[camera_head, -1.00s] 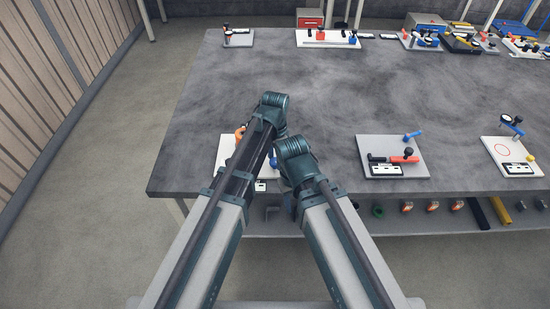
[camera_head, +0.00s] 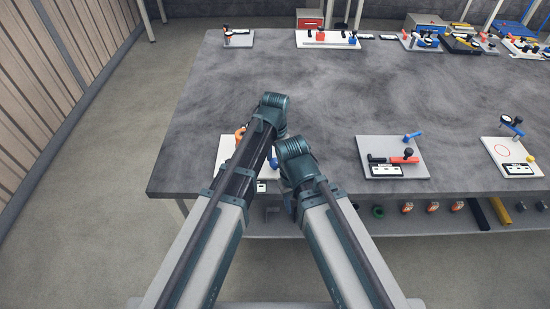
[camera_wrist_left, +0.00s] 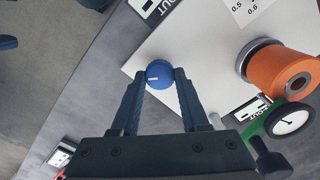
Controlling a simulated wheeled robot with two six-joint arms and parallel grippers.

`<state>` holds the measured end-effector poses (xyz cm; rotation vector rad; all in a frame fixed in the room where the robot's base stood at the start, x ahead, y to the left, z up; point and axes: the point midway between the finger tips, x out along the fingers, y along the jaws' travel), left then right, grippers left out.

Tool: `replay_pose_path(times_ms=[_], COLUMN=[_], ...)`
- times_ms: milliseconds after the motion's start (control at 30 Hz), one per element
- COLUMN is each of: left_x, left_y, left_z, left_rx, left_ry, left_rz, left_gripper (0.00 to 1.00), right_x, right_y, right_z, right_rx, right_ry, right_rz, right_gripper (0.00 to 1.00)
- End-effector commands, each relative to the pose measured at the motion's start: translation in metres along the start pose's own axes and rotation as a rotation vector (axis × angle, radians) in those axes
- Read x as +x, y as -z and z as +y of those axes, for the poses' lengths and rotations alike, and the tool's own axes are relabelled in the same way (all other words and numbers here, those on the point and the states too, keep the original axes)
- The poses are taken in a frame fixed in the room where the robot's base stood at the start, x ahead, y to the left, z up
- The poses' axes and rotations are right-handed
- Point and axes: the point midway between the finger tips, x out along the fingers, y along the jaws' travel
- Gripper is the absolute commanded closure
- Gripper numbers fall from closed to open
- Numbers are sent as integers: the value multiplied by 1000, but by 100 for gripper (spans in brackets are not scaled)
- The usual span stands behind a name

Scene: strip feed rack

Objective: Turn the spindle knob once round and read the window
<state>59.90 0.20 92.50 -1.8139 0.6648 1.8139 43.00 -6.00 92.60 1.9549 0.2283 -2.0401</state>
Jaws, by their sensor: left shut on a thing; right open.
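The blue round spindle knob (camera_wrist_left: 159,74) with a white mark shows in the left wrist view at the edge of a white board (camera_wrist_left: 205,45). My left gripper (camera_wrist_left: 160,77) is shut on it, one dark finger on each side. A bit of the blue knob also shows beside my arm in the head view (camera_head: 273,161). Small black-framed windows marked "OUT" lie on the board, one beyond the knob (camera_wrist_left: 149,7) and one by the dial (camera_wrist_left: 250,108); I cannot read either. My right gripper (camera_head: 291,207) hangs at the table's front edge, mostly hidden by its arm.
An orange spool (camera_wrist_left: 278,70) and a green-bodied dial (camera_wrist_left: 290,122) stand right of my left gripper. The middle of the grey table (camera_head: 330,85) is clear.

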Motion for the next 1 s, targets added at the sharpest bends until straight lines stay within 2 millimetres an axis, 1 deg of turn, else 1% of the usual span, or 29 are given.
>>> replay_pose_path(times_ms=[1000], left_x=[0], left_y=[0], left_z=[0], left_rx=[-966], left_ry=[0], left_rz=[0], left_gripper=[100], right_x=[0], right_y=[0], right_z=[0], right_rx=[0], right_ry=[0], right_rz=[0], right_gripper=[50])
